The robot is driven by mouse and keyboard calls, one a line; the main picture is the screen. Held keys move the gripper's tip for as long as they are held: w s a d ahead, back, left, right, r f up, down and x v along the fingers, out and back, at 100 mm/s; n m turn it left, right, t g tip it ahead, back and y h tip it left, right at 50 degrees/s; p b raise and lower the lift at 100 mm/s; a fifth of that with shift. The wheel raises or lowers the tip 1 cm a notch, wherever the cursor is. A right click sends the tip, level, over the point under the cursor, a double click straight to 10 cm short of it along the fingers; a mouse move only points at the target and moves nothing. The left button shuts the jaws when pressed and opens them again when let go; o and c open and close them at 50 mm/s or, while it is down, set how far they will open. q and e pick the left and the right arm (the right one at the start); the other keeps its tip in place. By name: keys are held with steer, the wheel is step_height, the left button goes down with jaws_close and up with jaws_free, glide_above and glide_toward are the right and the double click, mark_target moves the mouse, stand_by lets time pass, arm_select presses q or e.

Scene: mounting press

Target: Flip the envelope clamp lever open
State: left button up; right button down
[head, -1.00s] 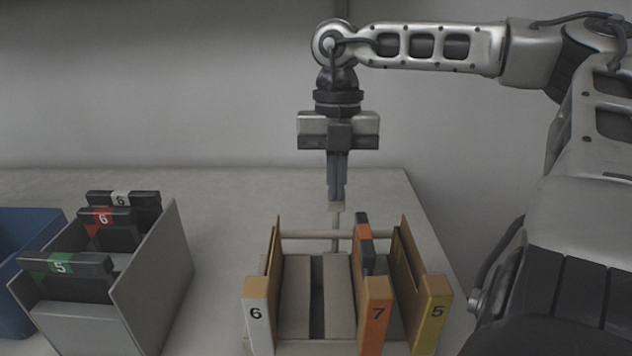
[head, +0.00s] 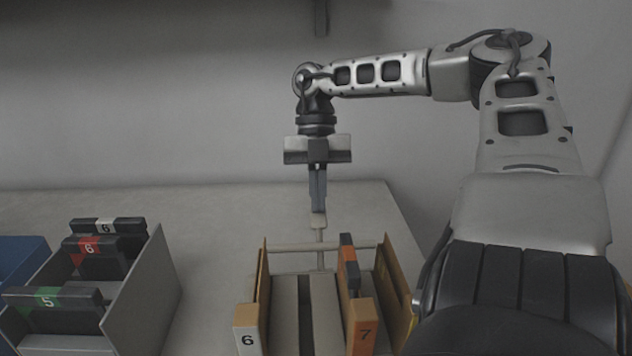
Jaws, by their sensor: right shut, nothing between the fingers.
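A pale upright lever with a flat light tip (head: 319,222) stands at the back of a numbered rack in the head view. It appears to be the clamp lever. Its lower part passes behind or by a pale crossbar (head: 285,248); how it is mounted is too small to tell. My right gripper (head: 318,208) points straight down, shut and empty, with its fingertips just above the lever's tip. I cannot tell whether they touch it. My left gripper is not in the view.
A grey holder (head: 146,290) with several numbered black cassettes stands at the left, beside a blue bin (head: 20,262). The table (head: 215,215) is clear behind the rack.

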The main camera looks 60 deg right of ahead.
mark_target(319, 226)
steer(key=shift+w+d+f, duration=0.2)
steer(key=shift+d+f, duration=0.05)
steer(key=shift+f, duration=0.05)
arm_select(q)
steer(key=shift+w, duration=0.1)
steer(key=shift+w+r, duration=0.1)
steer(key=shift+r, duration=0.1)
arm_select(e)
steer(key=shift+d, duration=0.15)
steer(key=shift+a+r, duration=0.25)
steer(key=shift+r, duration=0.2)
steer(key=r+p, duration=0.1)
steer(key=s+a+r+p, duration=0.1)
steer(key=r+p, duration=0.1)
steer(key=shift+s+a, duration=0.25)
steer(key=shift+a, duration=0.15)
steer(key=shift+w+d+r+b, duration=0.3)
steer(key=shift+d+r, duration=0.1)
steer(key=shift+r, duration=0.1)
steer(key=shift+w+d+r+b, duration=0.3)
steer(key=shift+d+r, duration=0.1)
steer(key=shift+r, duration=0.1)
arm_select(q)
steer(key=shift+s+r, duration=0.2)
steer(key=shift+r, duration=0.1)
arm_select(e)
steer(key=d+v, duration=0.1)
steer(key=v, duration=0.5)
steer(key=shift+w, duration=0.45)
